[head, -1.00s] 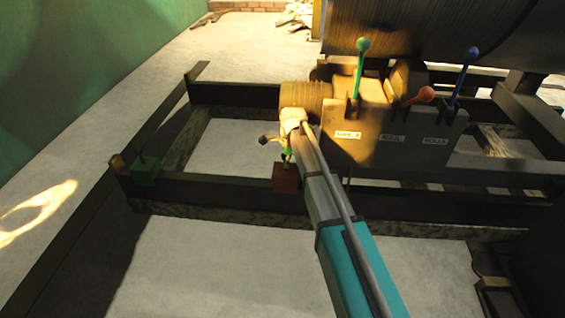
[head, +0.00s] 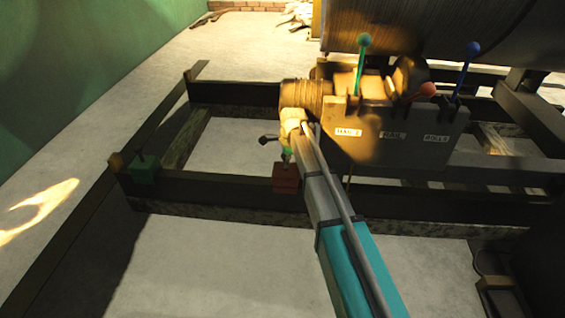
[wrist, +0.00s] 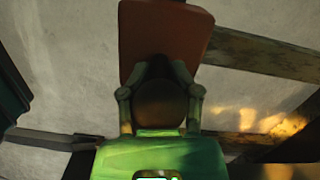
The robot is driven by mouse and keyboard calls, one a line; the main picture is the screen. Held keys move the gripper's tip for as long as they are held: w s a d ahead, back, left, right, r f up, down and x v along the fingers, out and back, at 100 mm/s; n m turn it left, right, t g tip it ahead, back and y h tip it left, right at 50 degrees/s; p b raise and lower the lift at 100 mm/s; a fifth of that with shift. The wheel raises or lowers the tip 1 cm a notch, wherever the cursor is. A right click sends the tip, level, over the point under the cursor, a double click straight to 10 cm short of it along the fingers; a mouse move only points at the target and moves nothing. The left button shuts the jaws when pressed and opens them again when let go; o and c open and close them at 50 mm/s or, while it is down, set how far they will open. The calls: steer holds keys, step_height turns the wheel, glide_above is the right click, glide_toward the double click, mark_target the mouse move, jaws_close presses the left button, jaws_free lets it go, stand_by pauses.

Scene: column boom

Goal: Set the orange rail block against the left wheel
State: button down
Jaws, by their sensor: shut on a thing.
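The orange rail block (head: 286,178) looks red-brown in this light and sits at the near dark rail, just left of my forearm. In the wrist view the block (wrist: 165,38) is at the top, beyond my fingers. My gripper (head: 287,157) is directly above the block and is small in the head view. In the wrist view my gripper (wrist: 160,95) is shut around a dark rounded part at the block. I cannot tell whether the block touches the rail. I cannot pick out the left wheel with certainty.
A green block (head: 143,169) stands at the rail's left end. A lever panel (head: 395,136) with green, red and blue knobs stands right of my arm. A big drum (head: 430,30) is behind it. Pale floor (head: 240,145) shows between the rails.

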steer(key=shift+f+b, duration=0.4)
steer(key=shift+f, duration=0.1)
stand_by(0.4)
steer(key=shift+c, duration=1.1)
jaws_free()
steer(key=shift+r, duration=0.15)
